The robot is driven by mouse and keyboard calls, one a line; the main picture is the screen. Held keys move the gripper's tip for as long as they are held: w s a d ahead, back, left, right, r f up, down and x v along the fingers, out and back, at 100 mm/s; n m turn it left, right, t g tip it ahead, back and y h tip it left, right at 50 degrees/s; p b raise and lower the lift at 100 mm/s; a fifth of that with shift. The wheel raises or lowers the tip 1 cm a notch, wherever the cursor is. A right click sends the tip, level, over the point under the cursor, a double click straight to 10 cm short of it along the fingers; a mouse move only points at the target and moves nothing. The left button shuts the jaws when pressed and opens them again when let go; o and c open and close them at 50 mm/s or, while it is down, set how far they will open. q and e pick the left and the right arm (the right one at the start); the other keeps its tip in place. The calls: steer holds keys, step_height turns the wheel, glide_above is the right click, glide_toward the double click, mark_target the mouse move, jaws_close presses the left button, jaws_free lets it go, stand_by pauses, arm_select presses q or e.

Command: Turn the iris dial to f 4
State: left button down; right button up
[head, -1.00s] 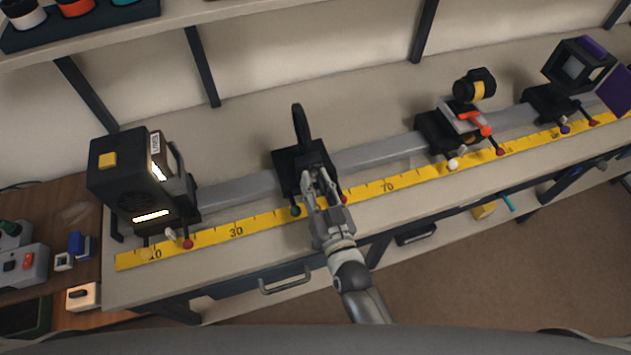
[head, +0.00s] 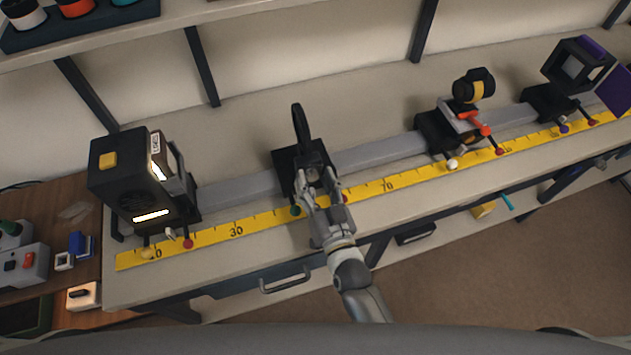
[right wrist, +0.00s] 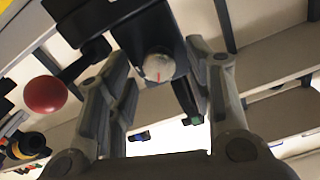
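The iris dial (right wrist: 158,67) is a small pale round knob with a red mark, on a dark block in the right wrist view. In the head view it is hidden behind my right gripper. The black iris mount (head: 290,160) with its upright ring (head: 301,128) stands on the rail. My right gripper (head: 320,184) is in front of that mount. In the right wrist view its fingers (right wrist: 160,62) are spread on both sides of the dial, with gaps visible. I cannot tell its exact distance from the dial. My left gripper is not in view.
The grey rail (head: 375,154) carries a lamp housing (head: 125,185) at left, a yellow-and-black lens part (head: 475,86) and a square frame (head: 577,66) at right. A yellow scale (head: 265,220) runs along the front. A red ball knob (right wrist: 45,94) is close to the right fingers.

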steer(key=v, duration=1.2)
stand_by(0.5)
